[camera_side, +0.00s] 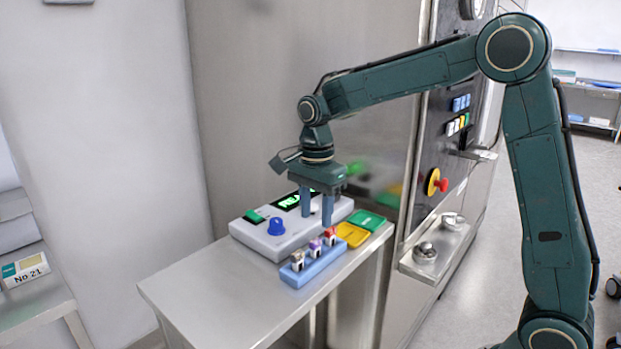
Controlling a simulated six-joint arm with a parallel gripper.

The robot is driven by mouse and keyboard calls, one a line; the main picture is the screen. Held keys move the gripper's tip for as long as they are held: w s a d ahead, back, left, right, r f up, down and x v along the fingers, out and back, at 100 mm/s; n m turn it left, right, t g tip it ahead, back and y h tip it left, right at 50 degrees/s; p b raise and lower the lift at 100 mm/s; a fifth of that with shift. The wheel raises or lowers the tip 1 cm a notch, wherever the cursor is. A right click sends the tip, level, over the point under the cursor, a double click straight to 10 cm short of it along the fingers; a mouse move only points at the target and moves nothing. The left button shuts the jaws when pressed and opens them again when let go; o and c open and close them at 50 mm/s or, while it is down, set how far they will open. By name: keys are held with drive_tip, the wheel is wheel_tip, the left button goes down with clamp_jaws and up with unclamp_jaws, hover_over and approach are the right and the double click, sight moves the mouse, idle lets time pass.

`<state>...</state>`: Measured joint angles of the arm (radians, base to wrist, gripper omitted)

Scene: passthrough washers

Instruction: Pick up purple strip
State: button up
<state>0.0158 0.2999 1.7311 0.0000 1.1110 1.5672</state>
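A small purple-topped piece (316,245), which looks like the purple strip, stands in the middle of a blue rack (314,268) near the table's right front edge. A grey-brown piece (297,260) stands to its left and a red-topped piece (330,235) to its right, both in the same rack. My gripper (317,216) points down with its two blue fingers spread apart and nothing between them. It hangs above and slightly behind the rack, over the front of the white device. The fingers appear clear of the purple piece.
A white device (256,240) with a blue knob (276,225) and a lit green display stands behind the rack. A yellow tray (352,235) and a green tray (367,220) lie to the right. The metal table's front left (205,290) is clear. A steel cabinet (290,90) rises behind.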

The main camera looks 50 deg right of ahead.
sight(316, 240)
drive_tip(key=shift+f, duration=1.45)
drive_tip(key=shift+f, duration=2.6)
clamp_jaws()
